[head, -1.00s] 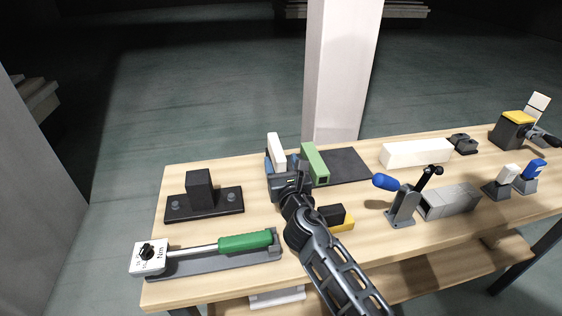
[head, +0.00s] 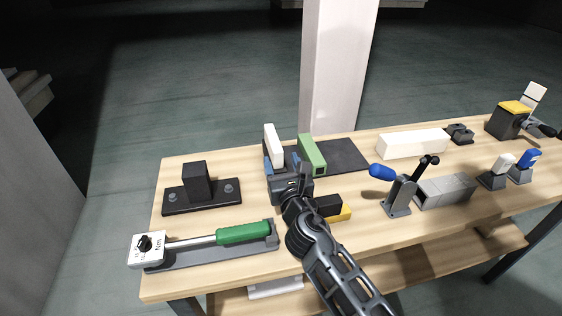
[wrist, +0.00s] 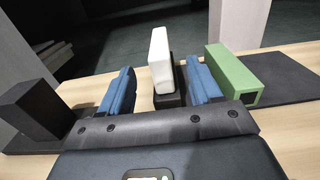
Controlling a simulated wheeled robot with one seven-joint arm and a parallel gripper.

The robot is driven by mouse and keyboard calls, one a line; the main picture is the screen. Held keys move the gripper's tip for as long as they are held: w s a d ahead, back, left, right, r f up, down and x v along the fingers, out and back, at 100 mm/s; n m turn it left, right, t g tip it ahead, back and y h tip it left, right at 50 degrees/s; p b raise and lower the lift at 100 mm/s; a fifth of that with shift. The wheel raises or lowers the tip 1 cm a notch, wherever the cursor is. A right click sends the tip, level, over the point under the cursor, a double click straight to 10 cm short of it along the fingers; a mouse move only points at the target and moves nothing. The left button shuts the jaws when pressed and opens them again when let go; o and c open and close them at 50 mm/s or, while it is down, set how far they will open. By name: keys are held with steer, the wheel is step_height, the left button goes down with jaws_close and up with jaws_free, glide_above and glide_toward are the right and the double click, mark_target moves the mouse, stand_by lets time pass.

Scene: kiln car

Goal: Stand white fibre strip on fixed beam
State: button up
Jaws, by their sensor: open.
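The white strip (head: 273,145) stands upright just beyond my gripper (head: 284,167). In the wrist view, the white strip (wrist: 160,60) rises from a dark block (wrist: 169,99) between my two blue fingers. The fingers are open, with a gap on each side of the strip. A green beam (head: 312,153) lies just to the right of my gripper, partly on a dark mat; it shows in the wrist view too (wrist: 232,76). A long white block (head: 412,144) lies farther right. I cannot tell which of these is the fixed beam.
A black block on a plate (head: 196,184) and a green-handled torque tool (head: 243,233) are at left. The dark mat (head: 345,155) lies behind. A black and yellow block (head: 333,208), a blue-handled clamp (head: 398,190) and a grey block (head: 446,190) are to the right.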

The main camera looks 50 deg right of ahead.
steer(key=shift+s+a, duration=0.25)
steer(key=shift+s, duration=0.1)
steer(key=shift+s, duration=0.1)
steer(key=b+v, duration=0.1)
steer(key=v, duration=0.6)
steer(key=shift+s+a, duration=0.25)
steer(key=shift+s, duration=0.05)
stand_by(0.5)
